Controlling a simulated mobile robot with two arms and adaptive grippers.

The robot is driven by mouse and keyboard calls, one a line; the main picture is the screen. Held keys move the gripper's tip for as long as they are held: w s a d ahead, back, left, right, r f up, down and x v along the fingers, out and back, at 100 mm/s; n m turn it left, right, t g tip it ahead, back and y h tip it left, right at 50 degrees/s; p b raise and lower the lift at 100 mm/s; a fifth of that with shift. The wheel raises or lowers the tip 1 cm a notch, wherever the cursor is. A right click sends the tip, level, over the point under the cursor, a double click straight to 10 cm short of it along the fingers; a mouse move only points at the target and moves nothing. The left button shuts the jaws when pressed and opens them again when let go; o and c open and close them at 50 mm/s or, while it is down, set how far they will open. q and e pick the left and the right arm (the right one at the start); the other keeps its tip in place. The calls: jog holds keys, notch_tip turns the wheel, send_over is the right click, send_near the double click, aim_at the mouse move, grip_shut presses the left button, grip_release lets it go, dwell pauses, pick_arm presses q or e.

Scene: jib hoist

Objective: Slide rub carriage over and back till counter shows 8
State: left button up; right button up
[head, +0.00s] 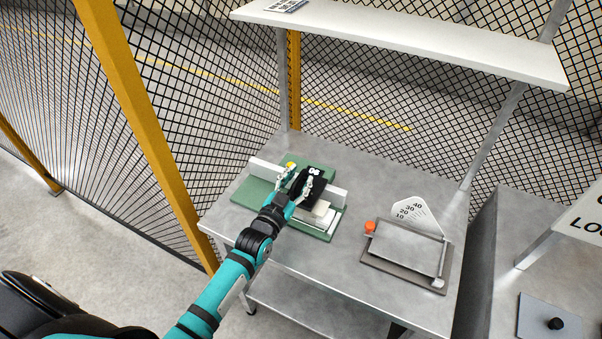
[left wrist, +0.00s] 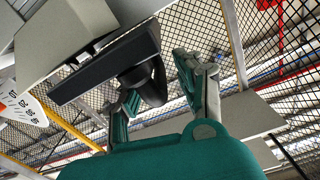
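The rub fixture has a green base (head: 247,192) on the steel table, with a pale rail (head: 265,168) across it. A black counter box (head: 308,187) stands at its middle; white digits show on top, too small to read surely. A pale block (head: 318,210) sits at the right front of the base, partly behind my arm. My left gripper (head: 294,184) is at the fixture, beside the counter. In the left wrist view its fingers (left wrist: 158,98) are spread, with a dark knob (left wrist: 146,84) between them; I cannot tell whether they touch it. My right gripper is out of view.
A flat grey plate device (head: 405,248) with an orange knob (head: 370,227) and a numbered scale (head: 417,215) lies right of the fixture. A white shelf (head: 420,40) spans above the table. Mesh fence and a yellow post (head: 135,110) stand left and behind.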

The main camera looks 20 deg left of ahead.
pick_arm(q)
jog(key=shift+w, duration=0.85)
jog(key=shift+c, duration=0.2)
grip_shut()
